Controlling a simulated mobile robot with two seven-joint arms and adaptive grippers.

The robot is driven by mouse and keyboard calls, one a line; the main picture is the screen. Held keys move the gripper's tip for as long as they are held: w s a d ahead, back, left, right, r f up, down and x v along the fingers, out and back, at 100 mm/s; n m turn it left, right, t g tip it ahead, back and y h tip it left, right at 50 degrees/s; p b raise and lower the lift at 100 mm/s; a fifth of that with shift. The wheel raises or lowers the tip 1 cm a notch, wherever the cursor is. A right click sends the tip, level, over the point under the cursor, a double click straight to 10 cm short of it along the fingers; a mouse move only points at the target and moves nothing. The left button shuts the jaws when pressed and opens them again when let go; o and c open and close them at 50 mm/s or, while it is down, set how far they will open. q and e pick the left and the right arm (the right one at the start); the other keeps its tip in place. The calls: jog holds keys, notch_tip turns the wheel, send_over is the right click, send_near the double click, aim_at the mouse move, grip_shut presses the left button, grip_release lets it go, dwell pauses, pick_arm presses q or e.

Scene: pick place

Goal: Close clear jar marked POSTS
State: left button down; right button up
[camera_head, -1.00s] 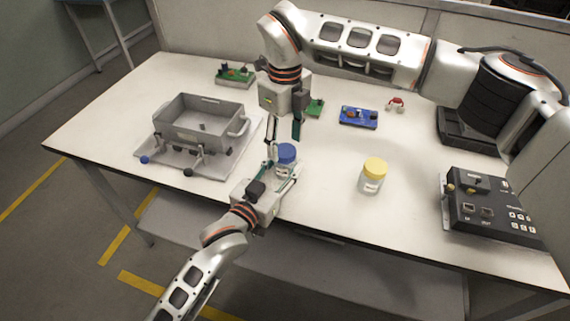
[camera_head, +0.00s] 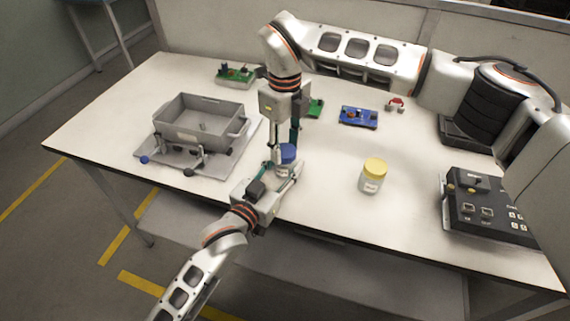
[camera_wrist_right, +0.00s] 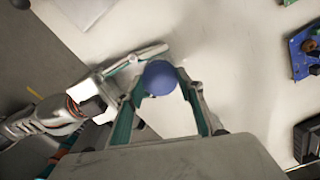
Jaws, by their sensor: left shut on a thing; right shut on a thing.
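A small clear jar (camera_head: 282,172) with a blue lid (camera_head: 287,153) stands near the table's front edge, left of centre. My left gripper (camera_head: 284,175) comes from the front and is shut around the jar's body. My right gripper (camera_head: 285,149) points down and is shut on the blue lid, which sits on top of the jar. In the right wrist view the round lid (camera_wrist_right: 158,77) shows between the right fingers, with my left gripper beside it. The jar's label is mostly hidden by the fingers. I cannot tell how tightly the lid is seated.
A yellow-lidded jar (camera_head: 373,177) stands to the right. A grey bin (camera_head: 201,120) is on the left. Green (camera_head: 236,75) and blue (camera_head: 358,117) circuit boards and a small red-and-white part (camera_head: 395,105) lie behind. A dark control box (camera_head: 487,208) is at right.

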jog(key=o, duration=1.3)
notch_tip(320, 180, up, 12)
pick_arm(q)
jog(key=c, duration=1.2)
grip_release()
jog(key=v, duration=1.2)
